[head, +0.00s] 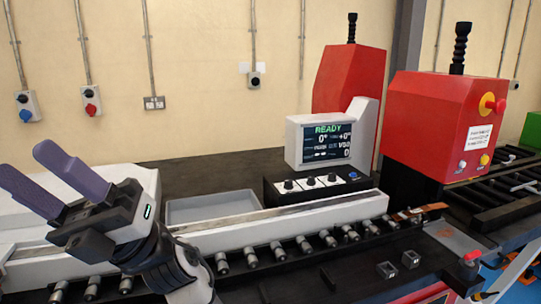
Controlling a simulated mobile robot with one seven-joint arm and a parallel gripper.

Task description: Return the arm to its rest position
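My gripper (27,161) is raised at the left of the head view, above the near-left part of the bender. Its two purple fingers point up and left. They are apart with a clear gap, and nothing shows between them. The dark wrist below them covers part of the roller row and the pale rail.
The bender's screen (327,143) reads READY, above a black knob panel (312,184). Red machine housings (437,127) stand at the right. A row of rollers (276,250) runs along the front. A copper-coloured strip (418,212) lies at its right end. A grey tray (213,206) sits behind the rail.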

